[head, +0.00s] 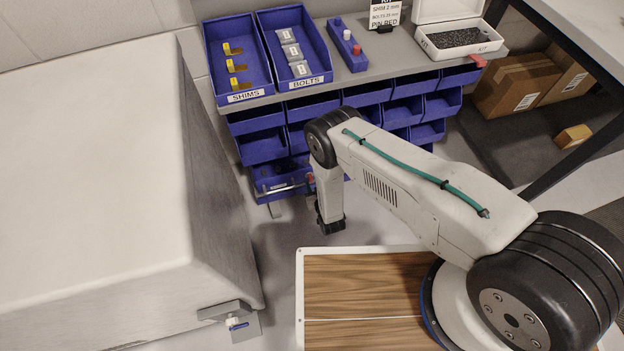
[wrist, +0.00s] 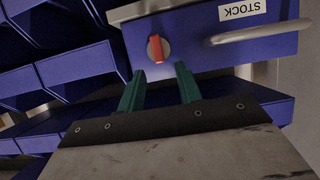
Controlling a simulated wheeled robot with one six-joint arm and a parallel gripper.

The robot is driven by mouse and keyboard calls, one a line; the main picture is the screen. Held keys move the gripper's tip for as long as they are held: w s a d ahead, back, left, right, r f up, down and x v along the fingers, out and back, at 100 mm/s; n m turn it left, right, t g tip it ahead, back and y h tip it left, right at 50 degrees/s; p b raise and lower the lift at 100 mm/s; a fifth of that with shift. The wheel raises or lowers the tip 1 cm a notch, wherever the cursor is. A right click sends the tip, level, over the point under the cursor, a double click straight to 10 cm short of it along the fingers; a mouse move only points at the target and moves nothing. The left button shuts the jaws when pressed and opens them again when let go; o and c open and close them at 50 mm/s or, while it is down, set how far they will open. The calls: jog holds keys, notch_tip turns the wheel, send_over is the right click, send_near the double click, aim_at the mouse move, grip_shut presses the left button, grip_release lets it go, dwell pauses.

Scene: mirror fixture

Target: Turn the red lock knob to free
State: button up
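The red lock knob (wrist: 156,49) sits on the blue front of the drawer marked STOCK (wrist: 193,35). Its red bar stands nearly upright in the wrist view, on a pale round base. My gripper (wrist: 160,69) has two green fingers spread apart, with nothing between them. The fingertips are just below the knob in the picture, one on each side of its line; I cannot tell how far off the knob is in depth. In the head view a bit of red (head: 310,178) shows by the low drawer, partly behind my wrist. The fingertips cannot be made out there.
A curved metal handle (wrist: 250,35) is right of the knob in the wrist view. Blue bins (wrist: 75,72) are at the left. In the head view, the grey shelf (head: 370,72) holds trays above the bins. A large pale box-shaped body (head: 100,170) stands at the left.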

aim_at(312, 178)
jog(key=shift+x, duration=2.3)
grip_shut()
jog(key=shift+d, duration=0.1)
jog(key=m+y, duration=0.1)
jog(key=m, duration=0.1)
jog(key=d+m+y, duration=0.1)
jog(key=m+y, duration=0.1)
jog(key=m, duration=0.1)
jog(key=f+m+y, duration=0.1)
jog(key=m+y, duration=0.1)
jog(key=m, duration=0.1)
jog(key=shift+w+d, duration=0.3)
jog(key=shift+d, duration=0.05)
jog(key=shift+m, duration=0.3)
grip_release()
